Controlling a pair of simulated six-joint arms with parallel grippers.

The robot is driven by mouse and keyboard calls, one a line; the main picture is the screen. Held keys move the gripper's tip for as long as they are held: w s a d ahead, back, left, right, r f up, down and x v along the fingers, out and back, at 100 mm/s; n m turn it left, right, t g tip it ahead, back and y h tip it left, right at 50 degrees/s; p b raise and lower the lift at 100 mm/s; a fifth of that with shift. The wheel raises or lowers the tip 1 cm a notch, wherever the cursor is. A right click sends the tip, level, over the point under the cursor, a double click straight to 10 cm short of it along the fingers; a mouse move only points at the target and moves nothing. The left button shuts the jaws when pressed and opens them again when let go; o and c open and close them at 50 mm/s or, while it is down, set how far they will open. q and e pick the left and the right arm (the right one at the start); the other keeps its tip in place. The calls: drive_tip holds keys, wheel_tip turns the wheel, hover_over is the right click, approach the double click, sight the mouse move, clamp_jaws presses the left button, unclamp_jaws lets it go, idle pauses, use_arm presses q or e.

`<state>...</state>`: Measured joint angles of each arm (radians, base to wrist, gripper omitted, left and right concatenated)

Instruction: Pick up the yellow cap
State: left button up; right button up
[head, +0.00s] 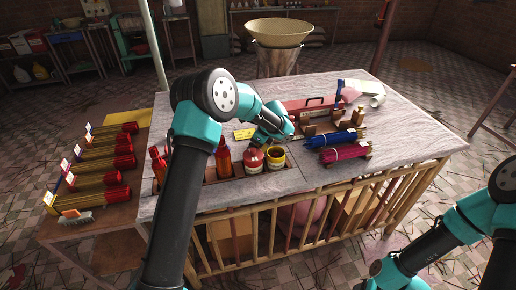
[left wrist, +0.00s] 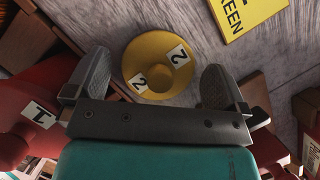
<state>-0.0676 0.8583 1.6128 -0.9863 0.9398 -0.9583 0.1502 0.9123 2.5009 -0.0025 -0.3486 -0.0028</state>
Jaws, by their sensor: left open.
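The yellow cap (left wrist: 150,78) is a round disc with a central knob and white labels reading 2. It lies on the grey wood table top in the left wrist view. My left gripper (left wrist: 155,80) is open, with one finger to each side of the cap; no contact shows. In the head view my left gripper (head: 281,135) hangs low over the table behind the jars, and I cannot make out the cap there. My right arm stands at the lower right of the head view, with its gripper out of sight.
A yellow jar (head: 277,160) without a lid and a red jar (head: 251,162) stand just in front of my left gripper. Red bottles (head: 224,160) stand to their left. A yellow card (head: 243,134) lies behind. Blue (head: 335,138) and magenta bundles (head: 342,153) lie right.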

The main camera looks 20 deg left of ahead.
use_arm(q)
drive_tip(key=c, duration=0.8)
drive_tip(key=shift+r, duration=0.1)
wheel_tip(320, 180, up, 10)
drive_tip(key=shift+f, duration=0.1)
idle(0.4)
idle(0.4)
drive_tip(key=s+d+r, duration=0.2)
drive_tip(key=s+d, duration=0.3)
drive_tip(key=d, duration=0.4)
drive_tip(key=shift+s+d+r, duration=0.15)
drive_tip(key=shift+d+r, duration=0.05)
drive_tip(key=shift+r, duration=0.2)
